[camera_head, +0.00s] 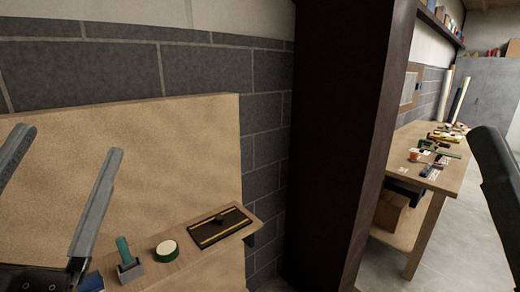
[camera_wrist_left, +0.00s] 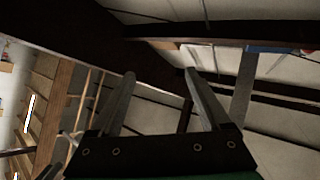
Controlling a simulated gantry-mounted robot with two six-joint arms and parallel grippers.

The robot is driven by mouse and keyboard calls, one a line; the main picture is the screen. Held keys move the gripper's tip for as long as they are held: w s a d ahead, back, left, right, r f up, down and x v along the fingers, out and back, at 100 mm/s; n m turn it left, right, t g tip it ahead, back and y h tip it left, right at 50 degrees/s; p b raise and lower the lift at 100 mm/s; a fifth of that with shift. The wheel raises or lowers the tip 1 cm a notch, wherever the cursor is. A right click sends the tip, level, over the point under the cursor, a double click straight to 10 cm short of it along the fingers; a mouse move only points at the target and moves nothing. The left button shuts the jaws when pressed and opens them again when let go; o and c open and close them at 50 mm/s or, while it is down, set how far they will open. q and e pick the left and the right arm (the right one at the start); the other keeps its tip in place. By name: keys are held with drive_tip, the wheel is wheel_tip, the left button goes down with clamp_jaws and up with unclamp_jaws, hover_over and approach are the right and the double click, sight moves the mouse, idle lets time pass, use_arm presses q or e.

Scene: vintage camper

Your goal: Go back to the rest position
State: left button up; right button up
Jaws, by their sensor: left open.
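My left gripper (camera_head: 72,140) is raised at the lower left of the head view, its two grey fingers spread and nothing between them. In the left wrist view the same gripper (camera_wrist_left: 160,73) is open and empty, with the ceiling and dark beams behind it. One grey finger of my right gripper (camera_head: 495,175) shows at the right edge of the head view. Its other finger is out of the picture, so its opening cannot be told.
A wooden ledge (camera_head: 196,254) holds a green-handled tool (camera_head: 124,251) in a grey block, a round roll (camera_head: 167,250) and a black tray with yellow strips (camera_head: 220,227). A dark post (camera_head: 335,140) stands mid-view. A cluttered workbench (camera_head: 440,180) stands behind at right.

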use_arm(q)
drive_tip(key=s+r+n+t, duration=0.1)
drive_tip(key=s+r+n, duration=0.1)
drive_tip(key=s+n, duration=0.35)
wheel_tip(320, 180, up, 38)
drive_tip(key=w+p, duration=0.1)
drive_tip(key=p, duration=3.7)
drive_tip(key=shift+n+h, duration=0.3)
drive_tip(key=shift+n, duration=0.05)
